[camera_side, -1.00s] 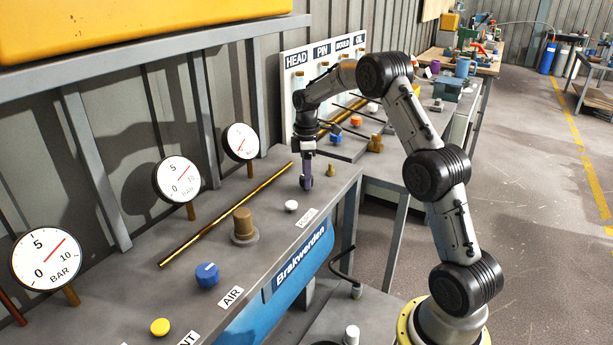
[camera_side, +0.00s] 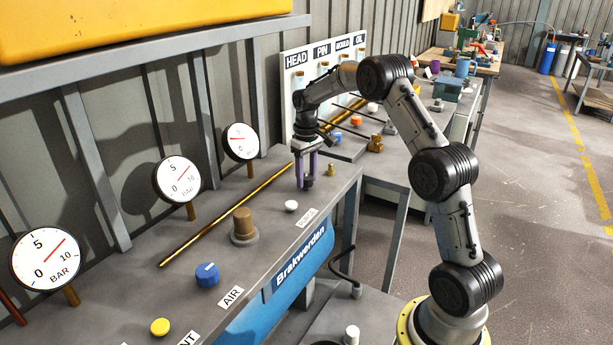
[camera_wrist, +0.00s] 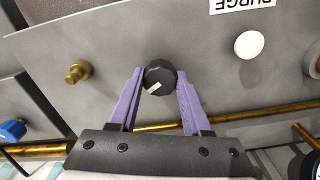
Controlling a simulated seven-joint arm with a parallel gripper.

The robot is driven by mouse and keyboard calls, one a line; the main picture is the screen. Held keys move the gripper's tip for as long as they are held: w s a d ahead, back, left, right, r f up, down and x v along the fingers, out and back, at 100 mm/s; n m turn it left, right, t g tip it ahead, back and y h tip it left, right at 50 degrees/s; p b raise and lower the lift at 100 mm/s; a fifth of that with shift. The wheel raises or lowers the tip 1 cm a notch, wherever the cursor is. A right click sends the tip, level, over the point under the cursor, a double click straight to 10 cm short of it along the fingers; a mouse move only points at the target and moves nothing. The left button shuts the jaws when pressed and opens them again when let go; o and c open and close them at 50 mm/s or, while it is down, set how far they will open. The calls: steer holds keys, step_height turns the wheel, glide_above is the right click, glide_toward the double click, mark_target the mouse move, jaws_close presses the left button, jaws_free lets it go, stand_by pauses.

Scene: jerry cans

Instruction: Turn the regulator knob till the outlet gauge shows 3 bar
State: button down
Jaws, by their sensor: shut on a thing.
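The regulator knob (camera_wrist: 158,78) is black with a white pointer mark, which aims down-left in the wrist view. My gripper (camera_side: 305,183) points down over the bench, with its purple fingers on either side of this knob and shut on it. In the side view the fingers mostly hide the knob. The gauge (camera_side: 241,142) nearest the knob has a red needle lying about level and pointing left, between 0 and 5; its small figures are hard to read. Which gauge is the outlet one is not readable.
Two other gauges, a middle one (camera_side: 177,180) and a near one (camera_side: 46,258), stand along the back. A white button (camera_wrist: 249,44) and a brass fitting (camera_wrist: 78,73) flank the knob. A blue knob (camera_side: 207,274), a yellow button (camera_side: 160,327) and a brass pipe (camera_side: 190,242) are further off.

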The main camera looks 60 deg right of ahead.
mark_target(306, 177)
steer(key=shift+r+m, duration=0.15)
steer(key=shift+m, duration=1.75)
steer(key=shift+c, duration=1.8)
jaws_free()
step_height(306, 177, up, 14)
steer(key=shift+f, duration=0.2)
